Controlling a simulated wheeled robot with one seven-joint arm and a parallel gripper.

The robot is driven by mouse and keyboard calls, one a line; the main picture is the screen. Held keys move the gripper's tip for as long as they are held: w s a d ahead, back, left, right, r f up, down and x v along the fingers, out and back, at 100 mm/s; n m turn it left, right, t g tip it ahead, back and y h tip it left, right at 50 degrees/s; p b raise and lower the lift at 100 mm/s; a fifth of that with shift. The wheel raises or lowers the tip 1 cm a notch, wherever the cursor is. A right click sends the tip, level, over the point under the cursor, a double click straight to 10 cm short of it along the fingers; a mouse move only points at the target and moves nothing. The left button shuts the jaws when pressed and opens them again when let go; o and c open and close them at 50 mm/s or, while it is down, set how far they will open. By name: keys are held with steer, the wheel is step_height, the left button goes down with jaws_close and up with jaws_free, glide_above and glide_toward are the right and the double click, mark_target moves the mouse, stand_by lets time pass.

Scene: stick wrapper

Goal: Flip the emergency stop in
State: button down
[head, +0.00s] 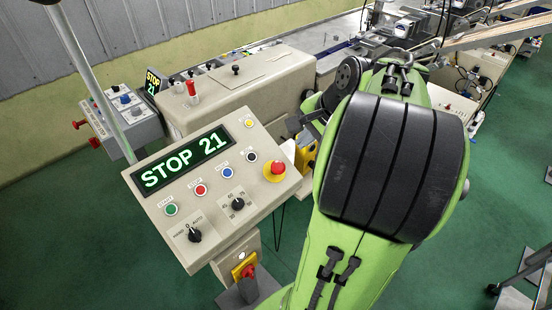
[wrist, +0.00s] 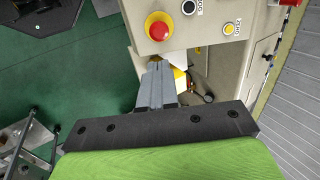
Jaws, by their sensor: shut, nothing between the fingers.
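The emergency stop (head: 274,169) is a red mushroom button on a yellow collar at the right edge of the beige control panel (head: 205,222). It also shows in the wrist view (wrist: 158,26), at the top. My gripper (wrist: 158,68) is shut and empty, its grey fingers pointing up the picture towards the panel's edge just below the button. The fingertips look apart from the button, but their depth gap is hard to judge. In the head view my green arm stands right of the panel and the fingers are mostly hidden.
The panel display (head: 184,160) reads STOP 21, above coloured buttons and rotary knobs. A red-and-yellow switch (head: 246,270) sits on the post below. A beige machine housing (head: 240,88) stands behind the panel. Green floor (head: 60,225) is open at the left.

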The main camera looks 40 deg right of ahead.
mark_target(279, 166)
steer(key=b+x, duration=0.2)
steer(key=x, duration=1.2)
steer(key=shift+b, duration=0.4)
steer(key=shift+f, duration=0.1)
